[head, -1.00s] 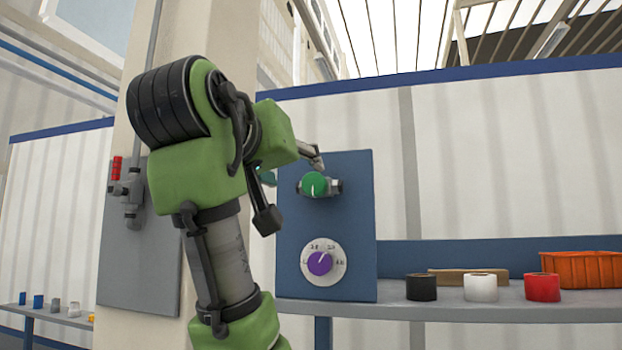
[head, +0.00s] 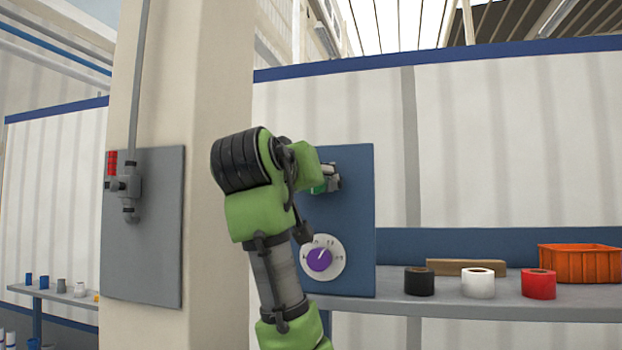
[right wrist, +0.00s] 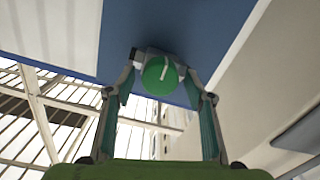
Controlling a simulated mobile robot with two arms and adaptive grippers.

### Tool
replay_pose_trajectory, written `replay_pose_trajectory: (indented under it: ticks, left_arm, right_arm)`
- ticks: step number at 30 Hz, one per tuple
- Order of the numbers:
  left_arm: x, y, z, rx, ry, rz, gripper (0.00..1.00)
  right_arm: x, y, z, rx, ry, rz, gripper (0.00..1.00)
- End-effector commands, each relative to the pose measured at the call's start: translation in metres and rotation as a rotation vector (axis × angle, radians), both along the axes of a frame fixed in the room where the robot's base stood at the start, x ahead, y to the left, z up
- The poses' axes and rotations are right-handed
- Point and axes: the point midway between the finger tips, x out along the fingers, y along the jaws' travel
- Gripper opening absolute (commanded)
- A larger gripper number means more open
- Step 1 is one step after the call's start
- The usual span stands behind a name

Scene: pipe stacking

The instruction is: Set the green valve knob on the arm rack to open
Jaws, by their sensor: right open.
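The green valve knob (right wrist: 160,76) is round with a white pointer line and sits on a grey valve body on the blue panel (head: 350,220). In the right wrist view its line points to the upper edge, leaning slightly right. My right gripper (right wrist: 161,80) is open, with one finger on each side of the knob; I see no clear contact. In the head view my right arm and gripper (head: 328,180) are in front of the valve and hide most of the knob. My left gripper is not in view.
A purple dial (head: 319,259) on a white scale is below the valve, close to my arm. A shelf (head: 450,305) at right holds black (head: 419,282), white (head: 478,284) and red (head: 538,284) rolls and an orange bin (head: 580,264). A grey panel (head: 150,240) with a red-handled valve is at left.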

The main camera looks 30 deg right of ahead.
Motion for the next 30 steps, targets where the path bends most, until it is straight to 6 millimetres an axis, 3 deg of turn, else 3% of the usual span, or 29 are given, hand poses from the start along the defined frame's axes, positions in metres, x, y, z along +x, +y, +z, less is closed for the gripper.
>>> replay_pose_trajectory:
  ticks: [1, 5, 17, 30]
  left_arm:
    - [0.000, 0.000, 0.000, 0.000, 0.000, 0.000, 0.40]
    - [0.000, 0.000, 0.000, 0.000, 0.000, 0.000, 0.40]
    - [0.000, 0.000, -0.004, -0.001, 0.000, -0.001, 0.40]
    - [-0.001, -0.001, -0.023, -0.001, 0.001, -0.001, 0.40]
  right_arm:
    - [0.000, 0.000, 0.000, 0.000, 0.000, 0.000, 0.41]
    - [0.000, 0.000, 0.000, 0.000, 0.000, 0.000, 0.10]
    - [0.000, 0.000, -0.001, -0.030, 0.035, 0.000, 0.11]
    - [0.000, 0.001, -0.002, -0.245, 0.284, 0.000, 0.11]
